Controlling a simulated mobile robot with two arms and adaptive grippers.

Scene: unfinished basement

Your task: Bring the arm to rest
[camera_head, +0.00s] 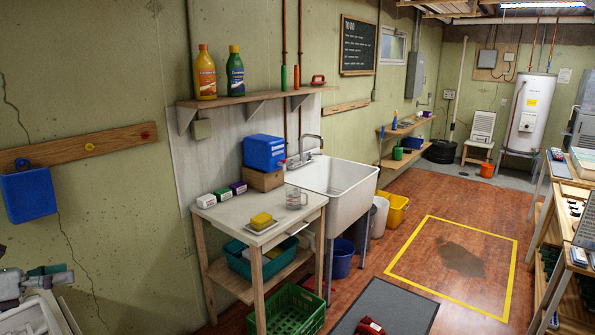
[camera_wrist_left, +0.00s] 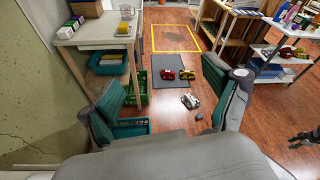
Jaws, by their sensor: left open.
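My left gripper (camera_head: 48,275) shows at the lower left edge of the head view, beside the green wall and partly cut off by the frame. In the left wrist view my left gripper (camera_wrist_left: 176,82) has its two grey and teal fingers wide apart, with nothing between them. Beyond them lie the floor and a dark mat, well away from the fingers.
A wooden table (camera_head: 262,213) and a white sink (camera_head: 335,190) stand along the wall. A green crate (camera_head: 290,312) is on the floor below. A dark mat (camera_head: 395,305) bears red objects. A blue box (camera_head: 28,195) hangs on the wall above the left gripper. A yellow-taped floor area (camera_head: 455,245) is open.

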